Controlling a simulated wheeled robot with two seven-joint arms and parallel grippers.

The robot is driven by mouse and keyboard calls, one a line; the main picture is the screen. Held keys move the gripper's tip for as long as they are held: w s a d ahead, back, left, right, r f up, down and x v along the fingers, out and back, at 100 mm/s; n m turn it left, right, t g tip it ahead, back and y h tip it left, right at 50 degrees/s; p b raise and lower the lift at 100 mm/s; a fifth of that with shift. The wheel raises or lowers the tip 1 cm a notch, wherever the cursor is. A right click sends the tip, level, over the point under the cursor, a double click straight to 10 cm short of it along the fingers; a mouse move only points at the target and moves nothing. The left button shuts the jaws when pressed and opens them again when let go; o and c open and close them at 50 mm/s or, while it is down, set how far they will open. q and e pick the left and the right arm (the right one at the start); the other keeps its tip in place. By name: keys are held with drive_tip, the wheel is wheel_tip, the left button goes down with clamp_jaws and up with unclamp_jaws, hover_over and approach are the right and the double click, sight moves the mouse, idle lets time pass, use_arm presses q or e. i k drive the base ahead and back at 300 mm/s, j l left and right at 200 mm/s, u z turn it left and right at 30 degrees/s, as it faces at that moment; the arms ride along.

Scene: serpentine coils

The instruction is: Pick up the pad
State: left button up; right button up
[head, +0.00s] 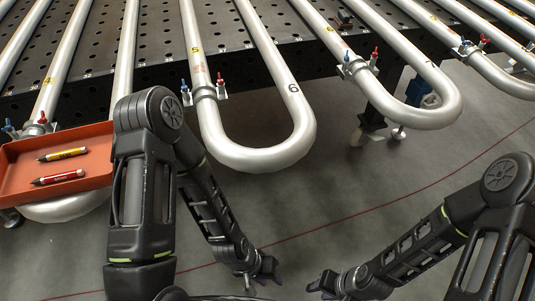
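I cannot make out a pad with certainty. A small dark object (345,17) lies among the pipes at the top; it is too small to identify.
A red-orange tray (92,146) at the left holds a yellow marker (62,154) and a red marker (58,177). Silver serpentine pipes (262,158) with red and blue fittings jut past the black perforated table (105,35). The grey floor (400,175) in front is open.

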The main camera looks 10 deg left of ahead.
sight(342, 19)
drive_tip(key=i+z, duration=0.1)
drive_tip(key=z, duration=0.15)
drive_tip(key=i+l+z, duration=0.1)
drive_tip(key=z, duration=0.15)
drive_tip(key=i+l+z, duration=0.25)
drive_tip(key=i, duration=0.15)
drive_tip(key=i+z, duration=0.3)
drive_tip(key=i+j, duration=0.05)
drive_tip(key=i, duration=0.05)
